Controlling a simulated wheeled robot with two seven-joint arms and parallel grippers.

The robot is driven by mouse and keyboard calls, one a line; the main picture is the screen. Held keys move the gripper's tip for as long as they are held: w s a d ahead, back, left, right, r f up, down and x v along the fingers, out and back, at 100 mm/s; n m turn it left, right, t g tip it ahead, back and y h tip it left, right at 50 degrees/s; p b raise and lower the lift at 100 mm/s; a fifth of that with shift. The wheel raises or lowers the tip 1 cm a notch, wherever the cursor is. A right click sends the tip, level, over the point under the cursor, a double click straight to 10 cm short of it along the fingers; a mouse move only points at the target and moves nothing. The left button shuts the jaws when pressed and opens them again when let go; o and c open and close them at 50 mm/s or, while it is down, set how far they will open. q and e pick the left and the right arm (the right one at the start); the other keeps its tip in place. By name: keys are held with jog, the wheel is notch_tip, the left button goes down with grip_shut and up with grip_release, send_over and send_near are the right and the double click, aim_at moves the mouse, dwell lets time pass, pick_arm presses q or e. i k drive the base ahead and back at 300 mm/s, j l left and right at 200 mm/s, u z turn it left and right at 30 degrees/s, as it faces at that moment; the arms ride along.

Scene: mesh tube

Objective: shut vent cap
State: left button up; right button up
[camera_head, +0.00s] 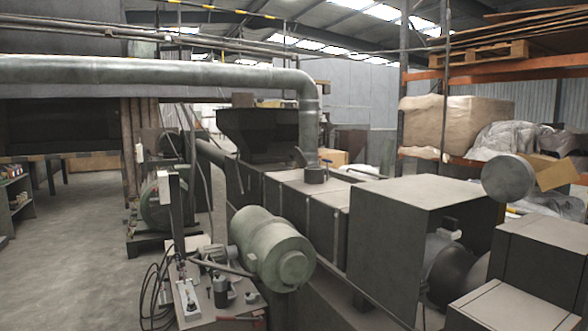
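A short dark round collar (315,175) stands on top of the long grey machine near the middle of the view. A small dark flap (300,156) stands tilted up at its left side, apart from the collar's top; it looks like the vent cap, raised. It is small, and its hinge cannot be made out. Neither of my grippers can be made out in this view.
A thick pipe (160,71) runs overhead and bends down behind the collar. A green-grey cylindrical motor (272,248) and a cluttered bench (215,318) stand in front. A box-shaped housing (395,235) fills the right. Open floor (70,265) lies at left.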

aim_at(298, 154)
jog(key=i+j+z, duration=0.6)
jog(key=z, duration=0.25)
jog(key=i+j+z, duration=0.2)
jog(key=j+z, duration=0.2)
jog(key=j, duration=0.2)
